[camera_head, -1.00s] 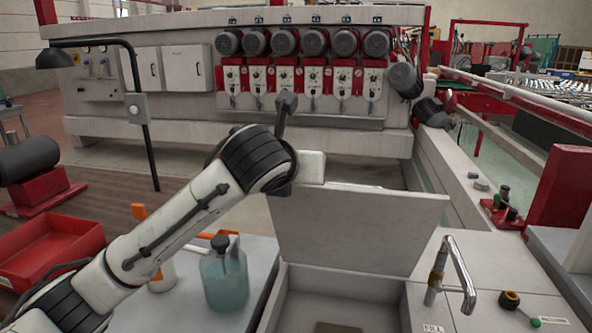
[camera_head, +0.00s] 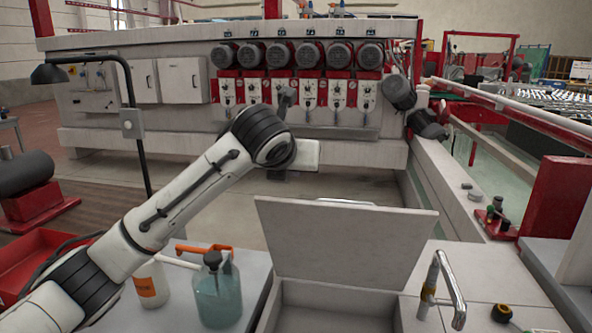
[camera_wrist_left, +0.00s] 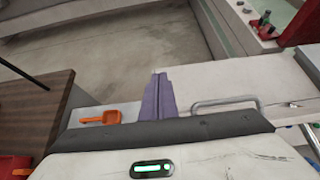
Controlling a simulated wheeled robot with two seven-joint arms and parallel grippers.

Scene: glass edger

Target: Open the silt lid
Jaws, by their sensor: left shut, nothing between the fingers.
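The silt lid (camera_head: 345,245) is a flat grey panel standing raised on the far side of its open box (camera_head: 335,302) in the head view, leaning back. A metal handle (camera_head: 345,202) shows just behind its top edge. In the left wrist view a bar handle (camera_wrist_left: 222,103) lies to the right of my fingers. My left arm reaches in from the left, its wrist above and behind the lid's left top corner; its fingers are hidden there. In the wrist view my left gripper (camera_wrist_left: 158,80) is shut and empty, apart from the handle. My right gripper is out of view.
A bottle of bluish liquid (camera_head: 218,290) and a white bottle (camera_head: 150,285) stand on a side table left of the box. A curved metal tap (camera_head: 448,285) rises at the right. The grey machine (camera_head: 180,120) with motors stands behind, with bare floor before it.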

